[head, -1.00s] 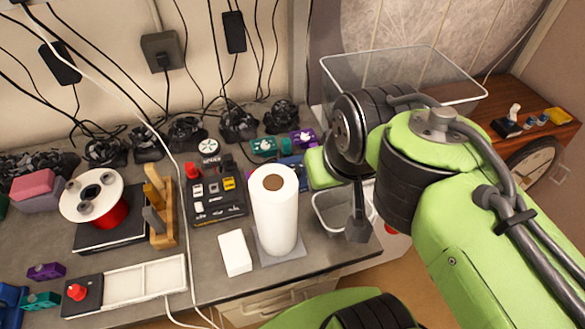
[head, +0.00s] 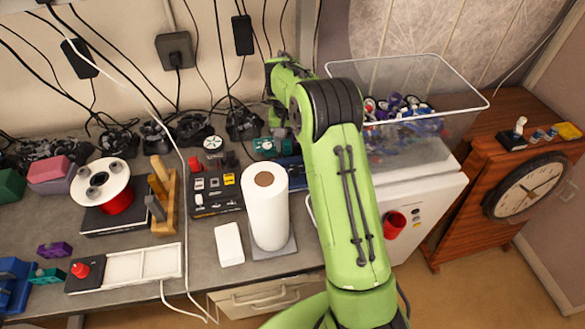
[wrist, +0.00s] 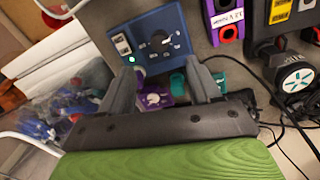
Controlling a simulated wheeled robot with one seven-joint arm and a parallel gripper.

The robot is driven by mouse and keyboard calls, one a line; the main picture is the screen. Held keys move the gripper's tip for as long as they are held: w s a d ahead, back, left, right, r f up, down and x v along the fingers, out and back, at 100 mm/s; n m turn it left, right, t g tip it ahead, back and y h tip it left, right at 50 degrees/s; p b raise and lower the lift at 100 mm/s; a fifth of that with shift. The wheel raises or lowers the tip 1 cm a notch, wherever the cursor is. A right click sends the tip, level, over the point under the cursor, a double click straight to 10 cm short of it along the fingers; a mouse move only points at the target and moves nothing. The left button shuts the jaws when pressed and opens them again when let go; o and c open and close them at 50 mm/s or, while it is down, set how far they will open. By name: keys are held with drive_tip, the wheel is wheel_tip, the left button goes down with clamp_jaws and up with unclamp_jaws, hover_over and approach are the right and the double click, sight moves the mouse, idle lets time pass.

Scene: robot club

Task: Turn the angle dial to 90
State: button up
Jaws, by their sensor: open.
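The angle dial is a dark knob (wrist: 161,41) with a pale pointer mark on a blue panel (wrist: 180,22) in the wrist view. Small labels ring the knob, but they are too small to read. A green light shows at the panel's lower left. In the head view a strip of the blue panel (head: 289,170) shows beside my arm, which hides the knob. My gripper (wrist: 160,65) is open and empty, its two fingers apart and pointing toward the panel's near edge. The knob appears beyond the fingertips, between their lines; contact is not visible.
A paper towel roll (head: 267,215) stands left of my arm, near a black switch box (head: 215,190). Purple (wrist: 153,97) and teal (wrist: 236,76) pieces lie near the fingers. A clear bin (head: 440,85) of small parts is at right. Cables hang behind the bench.

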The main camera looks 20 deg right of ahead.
sight(293, 169)
drive_tip(key=f, duration=1.1)
drive_tip(key=shift+s+d, duration=0.1)
drive_tip(key=shift+d, duration=0.25)
drive_tip(key=shift+r, duration=0.1)
drive_tip(key=c, duration=1)
drive_tip(key=shift+c, duration=0.2)
drive_tip(key=shift+m, duration=0.3)
drive_tip(key=m+b, duration=0.2)
drive_tip(key=m, duration=0.1)
drive_tip(key=shift+m, duration=0.3)
drive_tip(key=m, duration=0.2)
drive_tip(key=m+b, duration=0.1)
drive_tip(key=m, duration=0.1)
drive_tip(key=shift+w+m+b, duration=0.2)
drive_tip(key=shift+m+b, duration=0.1)
drive_tip(key=m+b, duration=0.1)
drive_tip(key=m, duration=0.3)
drive_tip(key=shift+m+y+b, duration=0.3)
drive_tip(key=shift+y, duration=0.1)
drive_tip(key=shift+w+m+b, duration=0.1)
drive_tip(key=shift+m+b, duration=0.75)
drive_tip(key=shift+m, duration=1.25)
